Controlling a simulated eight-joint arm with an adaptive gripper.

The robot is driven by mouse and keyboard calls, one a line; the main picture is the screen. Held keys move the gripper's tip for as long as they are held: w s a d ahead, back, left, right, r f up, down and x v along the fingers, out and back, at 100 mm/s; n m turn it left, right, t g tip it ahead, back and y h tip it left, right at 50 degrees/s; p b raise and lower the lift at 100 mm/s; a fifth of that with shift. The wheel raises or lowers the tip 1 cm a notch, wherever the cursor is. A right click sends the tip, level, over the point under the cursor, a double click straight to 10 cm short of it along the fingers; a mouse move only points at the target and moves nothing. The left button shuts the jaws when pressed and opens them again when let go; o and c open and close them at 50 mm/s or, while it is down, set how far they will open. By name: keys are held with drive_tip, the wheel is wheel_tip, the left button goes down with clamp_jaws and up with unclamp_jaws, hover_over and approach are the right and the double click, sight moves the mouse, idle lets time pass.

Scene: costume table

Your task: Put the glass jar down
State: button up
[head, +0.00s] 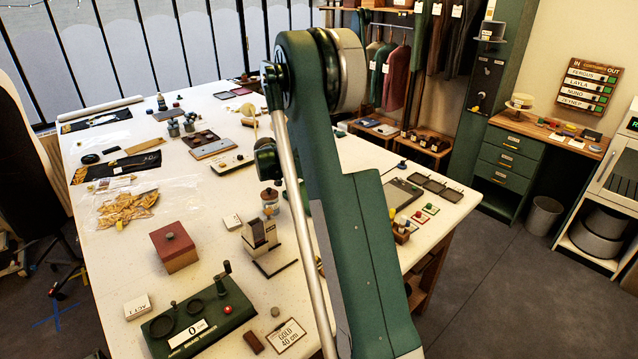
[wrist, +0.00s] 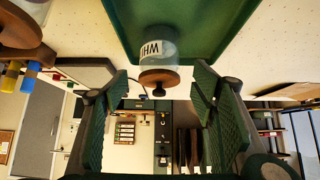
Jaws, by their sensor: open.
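The glass jar (wrist: 158,48), with a wooden lid and a white label with dark letters, shows upside down in the wrist view, as does the whole room there. Its base meets a green tray (wrist: 220,22). My gripper (wrist: 160,78) is open, with a green padded finger on each side of the jar's lid and a visible gap on both sides. The fingers do not appear to touch the jar. In the head view my arm covers the gripper. A small jar with a wooden lid (head: 269,200) stands left of my arm there; I cannot tell whether it is the same jar.
Shallow trays (head: 402,193) lie right of my arm. Small bare patches of table remain between things.

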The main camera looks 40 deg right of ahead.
drive_tip(key=shift+v, duration=2.25)
drive_tip(key=s+a+r+n+t+y, duration=0.1)
drive_tip(key=s+a+r+n, duration=0.3)
drive_tip(key=a, duration=0.5)
drive_tip(key=s+a+r+n+t+y, duration=0.2)
drive_tip(key=s+a+r, duration=0.45)
drive_tip(key=a, duration=0.25)
drive_tip(key=s+a+r+n+t+y, duration=0.1)
drive_tip(key=s+a+r+n, duration=0.2)
drive_tip(key=s+a+r, duration=0.45)
drive_tip(key=s+a+f+n+t+y, duration=0.1)
drive_tip(key=s+a+n, duration=0.3)
drive_tip(key=s+a, duration=0.7)
drive_tip(key=s+a+f+n+t+y, duration=0.2)
drive_tip(key=s+a+f+n+y, duration=0.1)
drive_tip(key=s+a, duration=0.8)
drive_tip(key=shift+a+f+n+y, duration=0.25)
drive_tip(key=shift+a+n+y, duration=0.25)
drive_tip(key=shift+n, duration=0.5)
drive_tip(key=shift+o, duration=0.5)
